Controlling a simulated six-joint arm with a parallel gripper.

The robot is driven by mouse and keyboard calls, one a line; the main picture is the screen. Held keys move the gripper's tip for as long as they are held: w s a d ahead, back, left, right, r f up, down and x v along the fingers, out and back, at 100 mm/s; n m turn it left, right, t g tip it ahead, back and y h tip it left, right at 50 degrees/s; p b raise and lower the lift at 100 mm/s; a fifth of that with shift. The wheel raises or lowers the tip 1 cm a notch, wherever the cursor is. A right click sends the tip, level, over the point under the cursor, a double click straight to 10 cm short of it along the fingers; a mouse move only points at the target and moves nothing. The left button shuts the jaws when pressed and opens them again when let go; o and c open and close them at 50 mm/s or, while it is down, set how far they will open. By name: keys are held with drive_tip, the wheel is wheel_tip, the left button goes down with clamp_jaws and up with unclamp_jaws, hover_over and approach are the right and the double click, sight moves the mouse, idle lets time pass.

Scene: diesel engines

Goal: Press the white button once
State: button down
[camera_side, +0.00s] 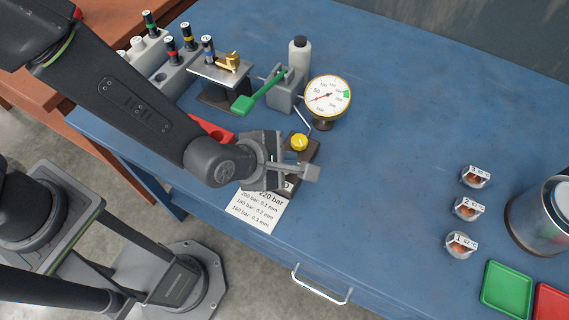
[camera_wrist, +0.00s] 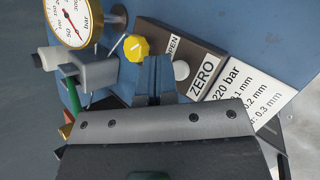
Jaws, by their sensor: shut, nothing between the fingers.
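The white button (camera_wrist: 181,70) shows in the wrist view as a small round cap on a dark control box (camera_wrist: 205,55), beside a label reading ZERO (camera_wrist: 203,76). My gripper (camera_wrist: 157,62) is shut and empty. In the wrist view its fingertips are just left of the button and look apart from it; their height above the box is hard to judge. In the side view my gripper (camera_side: 312,172) is over the near end of the box and hides the button. A yellow knob (camera_side: 299,142) sits on the same box, also in the wrist view (camera_wrist: 136,47).
A dial gauge (camera_side: 328,98), a grey block with a green lever (camera_side: 262,92) and a white bottle (camera_side: 299,55) stand behind the box. A pressure card (camera_side: 255,208) lies in front. Several small jars, a metal pot (camera_side: 540,215) and trays are at right. The middle right is clear.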

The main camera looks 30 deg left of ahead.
drive_tip(key=shift+r, duration=0.15)
drive_tip(key=shift+r, duration=2.45)
drive_tip(key=shift+r, duration=0.1)
drive_tip(key=w+a+r+m+h, duration=0.1)
drive_tip(key=a+r+m, duration=0.6)
drive_tip(key=r, duration=0.2)
drive_tip(key=s+a+r+m+g+y, duration=0.1)
drive_tip(key=s+a+r+m, duration=0.1)
drive_tip(key=s+a+m, duration=0.2)
drive_tip(key=s+a+r+m+g+y, duration=0.1)
drive_tip(key=s+a+m, duration=0.3)
drive_tip(key=a, duration=0.7)
drive_tip(key=s+a+r+m+y, duration=0.2)
drive_tip(key=s+a+r+m, duration=0.1)
drive_tip(key=a+m, duration=0.4)
drive_tip(key=shift+s+a+r+g+y, duration=0.3)
drive_tip(key=shift+s+g+y, duration=0.1)
drive_tip(key=shift+s, duration=0.25)
drive_tip(key=c, duration=1.8)
unclamp_jaws()
drive_tip(key=shift+d, duration=0.1)
drive_tip(key=shift+c, duration=0.2)
